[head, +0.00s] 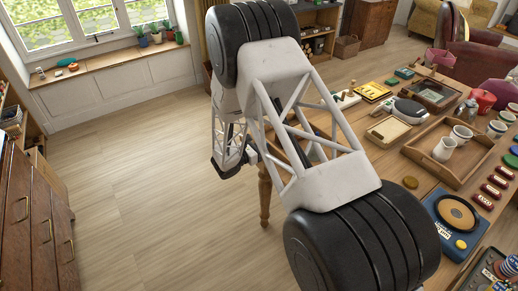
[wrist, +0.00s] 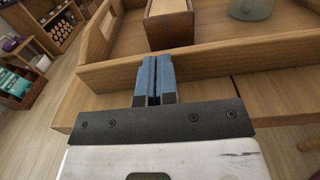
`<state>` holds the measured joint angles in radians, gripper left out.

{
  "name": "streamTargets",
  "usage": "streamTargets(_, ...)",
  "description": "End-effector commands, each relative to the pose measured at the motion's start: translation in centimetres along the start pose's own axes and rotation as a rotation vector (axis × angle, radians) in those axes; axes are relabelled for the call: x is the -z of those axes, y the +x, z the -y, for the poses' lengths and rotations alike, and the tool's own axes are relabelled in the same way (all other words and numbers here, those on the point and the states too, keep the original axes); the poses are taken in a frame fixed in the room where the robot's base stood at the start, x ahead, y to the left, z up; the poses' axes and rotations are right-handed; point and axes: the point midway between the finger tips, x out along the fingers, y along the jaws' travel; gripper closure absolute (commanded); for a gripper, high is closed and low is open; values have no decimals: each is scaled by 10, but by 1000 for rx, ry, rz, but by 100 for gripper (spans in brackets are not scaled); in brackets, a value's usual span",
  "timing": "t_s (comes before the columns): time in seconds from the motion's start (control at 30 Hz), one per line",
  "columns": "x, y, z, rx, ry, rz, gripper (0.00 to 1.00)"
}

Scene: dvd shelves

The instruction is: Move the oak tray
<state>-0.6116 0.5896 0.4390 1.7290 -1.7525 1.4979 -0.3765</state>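In the wrist view, a wooden tray (wrist: 225,62) with raised walls fills the upper part, near the edge of a wooden table (wrist: 270,95). It looks like the oak tray. My gripper (wrist: 155,62) has its two blue fingers close together, with only a narrow dark slit between them and nothing visible in it. The fingertips overlap the tray's near wall in the picture; I cannot tell whether they touch it. In the head view, my arm hides the fingers. A wooden tray (head: 419,160) shows there on the table, right of my arm; I cannot tell if it is the same one.
In the wrist view, a wooden box (wrist: 170,30) and a greenish glass (wrist: 250,8) stand in the tray. In the head view, the table holds a white jug (head: 444,149), a blue turntable-like device (head: 455,217) and many small items. The floor (head: 130,180) left is clear.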

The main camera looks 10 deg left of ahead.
Motion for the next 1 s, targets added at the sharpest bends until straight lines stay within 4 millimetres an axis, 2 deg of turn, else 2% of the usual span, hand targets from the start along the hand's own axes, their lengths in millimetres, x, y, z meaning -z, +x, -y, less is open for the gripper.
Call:
streamTargets(0.13,0,13,1,1,-1,0,100)
streamTargets(0.57,0,12,1,0,-1,0,100)
streamTargets(0.77,0,4,0,-2,-1,0,100)
streamTargets(1.0,0,-22,0,-2,-1,0,100)
